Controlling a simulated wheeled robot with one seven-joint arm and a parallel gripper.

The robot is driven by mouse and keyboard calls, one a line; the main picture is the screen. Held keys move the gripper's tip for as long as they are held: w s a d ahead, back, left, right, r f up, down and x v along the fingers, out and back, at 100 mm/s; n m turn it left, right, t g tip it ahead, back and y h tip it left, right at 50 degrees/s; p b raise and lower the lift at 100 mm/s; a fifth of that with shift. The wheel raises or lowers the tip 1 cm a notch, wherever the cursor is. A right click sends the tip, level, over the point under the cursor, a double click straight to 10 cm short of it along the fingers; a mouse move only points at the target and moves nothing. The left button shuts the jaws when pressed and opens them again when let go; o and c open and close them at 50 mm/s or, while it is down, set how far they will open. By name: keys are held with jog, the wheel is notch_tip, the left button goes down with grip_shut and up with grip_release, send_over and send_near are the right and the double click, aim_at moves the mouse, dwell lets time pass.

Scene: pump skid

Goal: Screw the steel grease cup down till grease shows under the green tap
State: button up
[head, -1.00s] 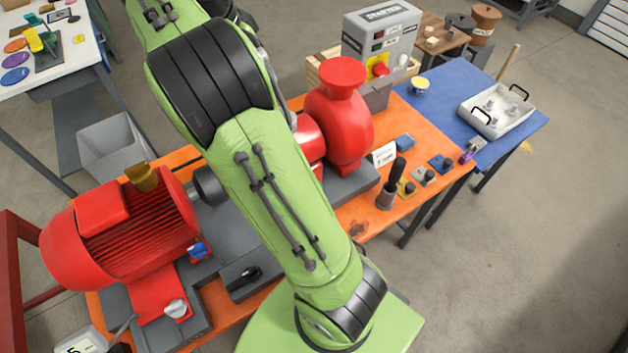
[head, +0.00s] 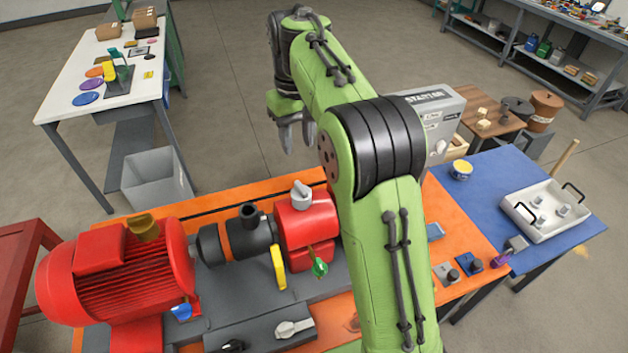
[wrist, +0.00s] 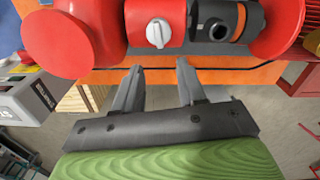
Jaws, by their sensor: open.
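The steel grease cup (head: 301,192) stands on top of the red bearing housing (head: 305,225), with a raised grip across its top. It also shows in the wrist view (wrist: 158,33), ahead of my fingers. The green tap (head: 319,267) is low on the near side of the housing. I make out no grease under it at this size. My gripper (head: 296,145) is open and empty, above and behind the housing, fingers pointing down. In the wrist view my gripper (wrist: 158,72) has its two fingers apart, one on each side below the cup, not touching it.
The red motor (head: 117,275) is at left, with a dark shaft section (head: 236,238) and yellow lever (head: 279,267) between it and the housing. The red pump body (wrist: 65,45) shows in the wrist view. My arm hides part of the bench. A grey starter box (head: 440,115) stands behind.

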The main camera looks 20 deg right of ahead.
aim_at(301, 186)
notch_tip(301, 186, down, 13)
jog(key=shift+d+f+b, duration=0.1)
jog(key=shift+b, duration=0.7)
grip_shut()
